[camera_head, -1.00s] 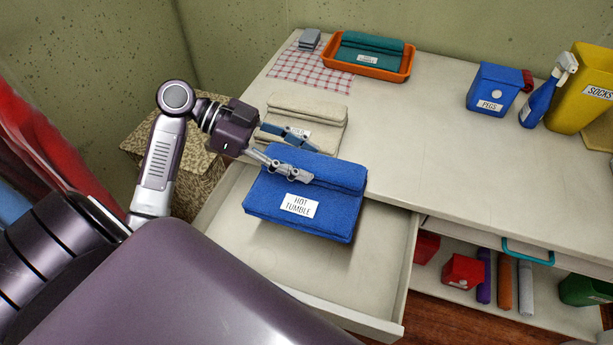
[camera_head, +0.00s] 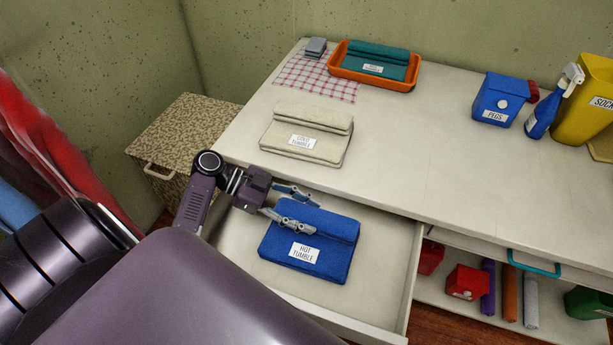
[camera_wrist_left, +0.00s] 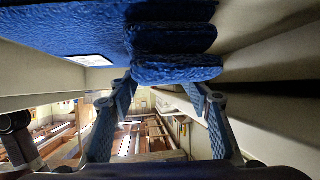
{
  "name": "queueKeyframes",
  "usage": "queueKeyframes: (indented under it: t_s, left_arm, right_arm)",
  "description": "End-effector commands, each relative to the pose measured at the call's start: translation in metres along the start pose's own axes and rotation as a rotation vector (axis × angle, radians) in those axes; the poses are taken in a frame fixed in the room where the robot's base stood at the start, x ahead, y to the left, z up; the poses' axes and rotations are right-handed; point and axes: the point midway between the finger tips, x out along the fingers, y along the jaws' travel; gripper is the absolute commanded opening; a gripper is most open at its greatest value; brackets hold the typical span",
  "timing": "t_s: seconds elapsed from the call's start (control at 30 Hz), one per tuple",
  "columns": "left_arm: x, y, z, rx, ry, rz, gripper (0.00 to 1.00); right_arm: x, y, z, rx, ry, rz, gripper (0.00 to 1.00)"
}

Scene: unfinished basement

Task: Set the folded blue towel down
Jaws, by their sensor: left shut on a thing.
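The folded blue towel (camera_head: 322,265), labelled "HOT TUMBLE", is in the left part of the open drawer (camera_head: 385,285), or just above its floor; I cannot tell whether it touches. My left gripper (camera_head: 315,216) is shut on the towel's thick rolled edge, its fingers coming in from the left. In the left wrist view the towel's stacked folds (camera_wrist_left: 172,45) show between and beyond the fingertips. My right gripper is not in view.
A beige folded towel (camera_head: 308,133) lies on the counter (camera_head: 420,150) behind the drawer. An orange tray (camera_head: 345,75) with a teal towel (camera_head: 385,62) is farther back. A blue pegs box (camera_head: 502,98), a spray bottle (camera_head: 545,110) and a yellow bin (camera_head: 590,110) stand right. The middle counter is clear.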

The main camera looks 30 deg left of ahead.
Motion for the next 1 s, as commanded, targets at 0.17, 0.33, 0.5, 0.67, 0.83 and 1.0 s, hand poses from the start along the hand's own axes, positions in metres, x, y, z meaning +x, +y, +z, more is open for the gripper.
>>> queueKeyframes:
  t_s: [0.17, 0.33, 0.5, 0.67, 0.83, 1.0]
  left_arm:
    - [0.0, -0.001, 0.0, 0.002, 0.001, -0.001, 0.1]
    - [0.001, 0.0, 0.003, 0.001, -0.001, -0.001, 0.46]
    - [0.001, 0.0, 0.002, 0.001, 0.0, -0.001, 0.53]
    - [0.001, 0.0, 0.002, 0.001, 0.0, -0.001, 0.53]
    - [-0.011, -0.001, 0.0, 0.0, -0.003, -0.002, 0.53]
    - [-0.045, -0.001, 0.0, 0.0, -0.006, -0.002, 0.53]
  right_arm:
    - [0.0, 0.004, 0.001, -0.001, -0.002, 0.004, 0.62]
    - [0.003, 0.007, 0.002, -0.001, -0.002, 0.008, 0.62]
    - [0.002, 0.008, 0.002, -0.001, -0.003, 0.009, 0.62]
    - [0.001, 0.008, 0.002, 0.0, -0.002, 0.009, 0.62]
    - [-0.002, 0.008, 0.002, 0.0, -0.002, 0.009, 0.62]
    - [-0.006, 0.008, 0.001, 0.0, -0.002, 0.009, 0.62]
